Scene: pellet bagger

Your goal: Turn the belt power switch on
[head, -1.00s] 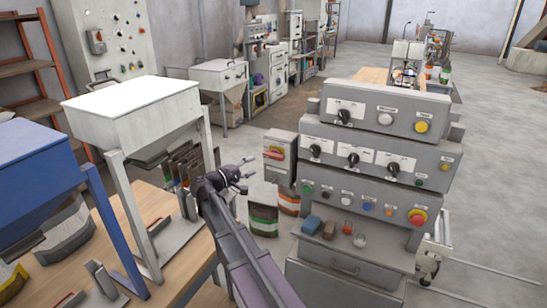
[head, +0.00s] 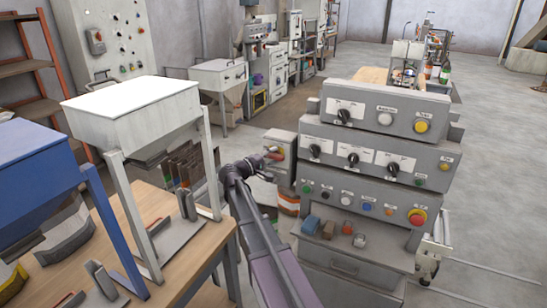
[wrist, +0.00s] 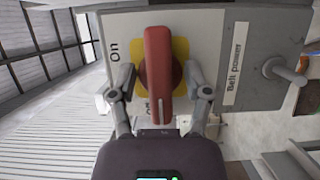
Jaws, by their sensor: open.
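The belt power switch (wrist: 158,55) is a red rotary handle on a yellow plate, on a grey box labelled "Belt power". In the wrist view its handle stands upright, with the white mark at its lower end beside the partly hidden "Off" label (wrist: 148,108). The "On" label (wrist: 114,50) is at the left. My gripper (wrist: 162,82) is open, one finger on each side of the handle; I cannot tell whether either finger touches it. In the head view my gripper (head: 270,158) is at the switch box (head: 279,140) and partly covers it.
A grey control console (head: 370,155) with several knobs and buttons stands just right of the switch box. A wooden table (head: 185,262) with a white hopper (head: 140,110) and a blue hopper (head: 35,165) is at the left. A metal lever (wrist: 285,72) sticks out right of the switch.

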